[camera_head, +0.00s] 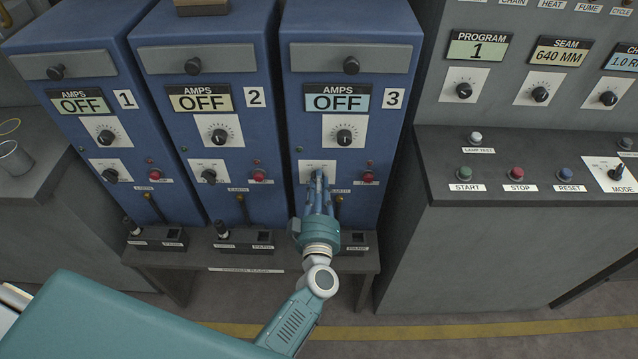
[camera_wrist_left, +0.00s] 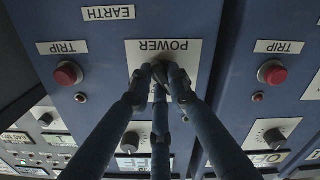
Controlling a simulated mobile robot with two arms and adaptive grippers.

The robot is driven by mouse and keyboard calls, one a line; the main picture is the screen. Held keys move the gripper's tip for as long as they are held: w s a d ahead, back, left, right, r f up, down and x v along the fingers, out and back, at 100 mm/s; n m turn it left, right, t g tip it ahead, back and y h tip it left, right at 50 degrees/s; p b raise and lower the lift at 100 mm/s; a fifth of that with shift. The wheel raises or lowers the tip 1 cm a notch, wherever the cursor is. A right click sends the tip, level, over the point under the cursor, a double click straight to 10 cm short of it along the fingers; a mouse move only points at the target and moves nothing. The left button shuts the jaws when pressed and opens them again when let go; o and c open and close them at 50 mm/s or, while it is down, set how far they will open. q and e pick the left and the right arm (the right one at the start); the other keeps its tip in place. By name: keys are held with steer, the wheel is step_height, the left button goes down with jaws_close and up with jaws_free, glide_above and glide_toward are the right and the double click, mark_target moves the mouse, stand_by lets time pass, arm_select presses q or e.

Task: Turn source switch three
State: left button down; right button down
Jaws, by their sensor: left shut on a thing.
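Source three is the blue cabinet (camera_head: 300,125) marked 3, the rightmost of the three blue cabinets. Its AMPS display (camera_head: 337,102) reads OFF. The white POWER plate (camera_head: 306,168) sits low on its front and also shows upside down in the left wrist view (camera_wrist_left: 190,48). My left gripper (camera_head: 319,178) reaches up to this plate. In the left wrist view its blue fingers (camera_wrist_left: 162,75) are closed together on the dark power switch. The fingers hide most of the switch, so its angle cannot be told. My right gripper is in neither view.
A red TRIP button (camera_head: 368,177) is right of the plate; cabinet two's TRIP button (camera_head: 259,175) is to the left. The AMPS knob (camera_head: 344,137) is above. Cabinets one (camera_head: 70,75) and two (camera_head: 205,75) also read OFF. A grey console (camera_head: 530,160) stands right.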

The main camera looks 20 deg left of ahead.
arm_select(q)
steer(key=c, duration=1.6)
jaws_free()
steer(key=shift+c, duration=0.2)
steer(key=s+d+m+b, duration=0.2)
steer(key=s+d+m, duration=0.1)
steer(key=s+m, duration=0.85)
steer(key=s+d+f+m+g+h+p, duration=0.1)
steer(key=s+d+f+m+g+h, duration=0.1)
steer(key=f, duration=0.9)
steer(key=s+d+f+m+g+h+p, duration=0.1)
steer(key=s+f+h, duration=0.4)
steer(key=f, duration=0.7)
steer(key=shift+d+f+m+g+p, duration=0.2)
steer(key=shift+d+m+g+p, duration=0.35)
steer(key=shift+g, duration=0.45)
